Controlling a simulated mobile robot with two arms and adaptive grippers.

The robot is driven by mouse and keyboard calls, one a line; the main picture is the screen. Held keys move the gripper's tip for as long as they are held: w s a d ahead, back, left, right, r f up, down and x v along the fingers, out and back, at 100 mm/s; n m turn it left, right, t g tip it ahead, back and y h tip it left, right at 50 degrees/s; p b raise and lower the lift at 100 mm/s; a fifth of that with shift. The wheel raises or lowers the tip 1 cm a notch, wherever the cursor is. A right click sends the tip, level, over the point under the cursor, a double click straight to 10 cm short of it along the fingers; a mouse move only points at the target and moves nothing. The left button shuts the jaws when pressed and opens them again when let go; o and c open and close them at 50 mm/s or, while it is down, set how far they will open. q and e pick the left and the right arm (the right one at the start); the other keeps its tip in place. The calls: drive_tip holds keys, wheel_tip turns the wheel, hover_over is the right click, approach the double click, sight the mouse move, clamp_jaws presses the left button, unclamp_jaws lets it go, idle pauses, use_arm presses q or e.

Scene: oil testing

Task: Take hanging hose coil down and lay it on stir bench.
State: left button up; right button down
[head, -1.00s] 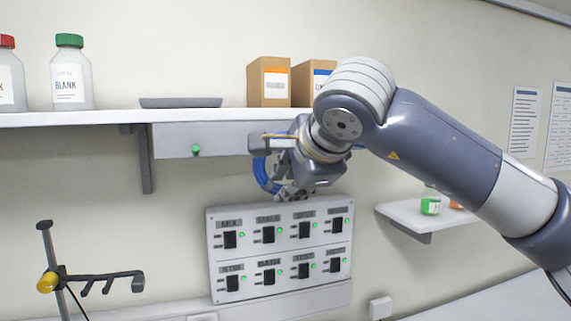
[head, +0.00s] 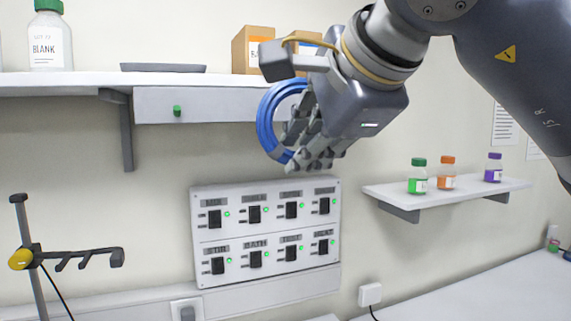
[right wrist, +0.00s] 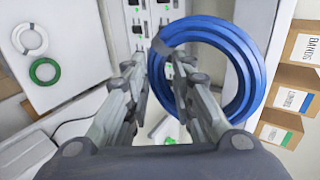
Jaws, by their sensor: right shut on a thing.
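The hose coil (head: 266,118) is a blue ring of several turns, in front of the wall between the shelf and the switch panel. The coil is clear of the shelf front as far as I can see. I cannot tell which surface is the stir bench. My left gripper is out of view.
A shelf (head: 60,84) with a bottle, a dark tray and boxes is above. The switch panel (head: 265,234) is below the coil. A small shelf (head: 450,194) holds three bottles at right. A clamp stand (head: 30,245) stands at left. A white worktop (head: 490,290) is at lower right.

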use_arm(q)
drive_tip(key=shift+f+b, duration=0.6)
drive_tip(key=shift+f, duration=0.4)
use_arm(e)
drive_tip(key=s+d+r, duration=0.1)
drive_tip(key=s+d, duration=0.3)
drive_tip(key=s, duration=0.8)
drive_tip(key=shift+s+r, duration=0.15)
drive_tip(key=shift+r, duration=0.2)
drive_tip(key=shift+a, duration=0.1)
